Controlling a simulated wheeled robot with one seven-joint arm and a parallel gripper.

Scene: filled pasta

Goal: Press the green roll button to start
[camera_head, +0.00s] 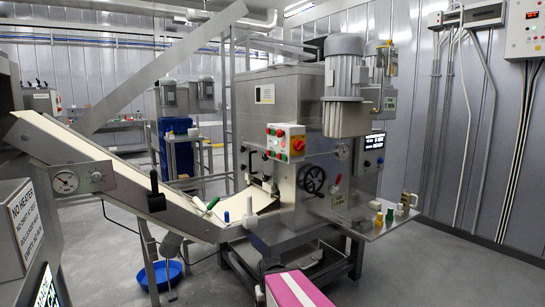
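A small white and red control box (285,142) is mounted on the front of the grey steel machine (285,95). It carries several small green and red buttons. Green buttons (279,132) show on its left part, and a red button sits on its right part. The labels are too small to read, so I cannot tell which green one is the roll button.
A sloping conveyor (70,150) runs down from the left to the machine. A black handwheel (311,179) sits below the control box. A side shelf (372,222) with small coloured parts juts out at right. A blue basin (161,275) lies on the floor. Floor at right is clear.

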